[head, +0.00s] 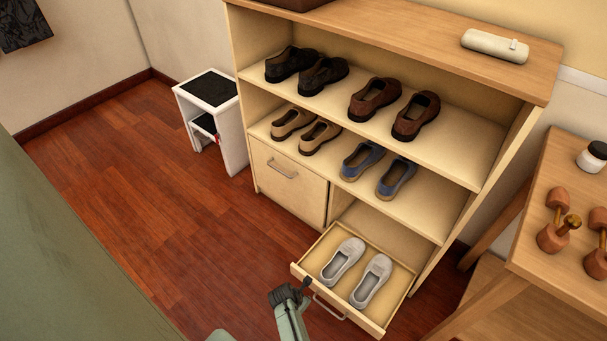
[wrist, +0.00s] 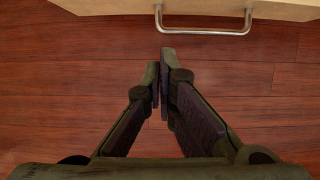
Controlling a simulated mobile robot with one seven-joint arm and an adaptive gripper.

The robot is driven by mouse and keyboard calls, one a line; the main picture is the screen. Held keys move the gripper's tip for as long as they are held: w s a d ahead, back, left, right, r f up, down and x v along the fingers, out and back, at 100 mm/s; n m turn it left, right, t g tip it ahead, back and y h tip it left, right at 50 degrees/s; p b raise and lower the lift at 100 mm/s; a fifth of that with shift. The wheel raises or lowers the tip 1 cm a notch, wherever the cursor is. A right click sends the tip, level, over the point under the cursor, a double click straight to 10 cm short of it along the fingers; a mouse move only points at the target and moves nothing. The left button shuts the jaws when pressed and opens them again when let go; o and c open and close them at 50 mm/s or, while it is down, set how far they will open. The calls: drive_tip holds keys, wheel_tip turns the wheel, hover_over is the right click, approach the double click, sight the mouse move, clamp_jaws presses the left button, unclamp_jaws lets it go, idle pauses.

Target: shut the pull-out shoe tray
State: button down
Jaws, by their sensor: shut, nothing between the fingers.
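The pull-out shoe tray (head: 385,325) sticks out from the bottom right of the wooden shoe cabinet. It holds a pair of pale grey shoes (head: 357,272) and has a metal bar handle (head: 328,308) on its front. In the wrist view the tray front (wrist: 200,8) and its handle (wrist: 205,32) show at the top edge. My gripper (head: 305,284) is close to the left part of the tray front. In the wrist view my gripper (wrist: 160,55) is shut and empty, its fingertips just short of the handle. I cannot tell from the head view whether it touches the tray.
The shoe cabinet (head: 490,70) holds several pairs of shoes on its shelves, with a closed door (head: 285,190) at lower left. A white step stool (head: 233,130) stands left of it. A wooden table (head: 540,240) stands at right. The red wood floor (head: 150,190) is clear at left.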

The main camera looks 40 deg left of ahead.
sight(315, 295)
drive_tip(key=w+f+b, duration=0.5)
drive_tip(key=f+b, duration=0.1)
drive_tip(key=b, duration=0.1)
drive_tip(key=shift+w, duration=0.3)
drive_tip(key=shift+w+b, duration=0.3)
drive_tip(key=shift+w, duration=0.1)
drive_tip(key=shift+r, duration=0.1)
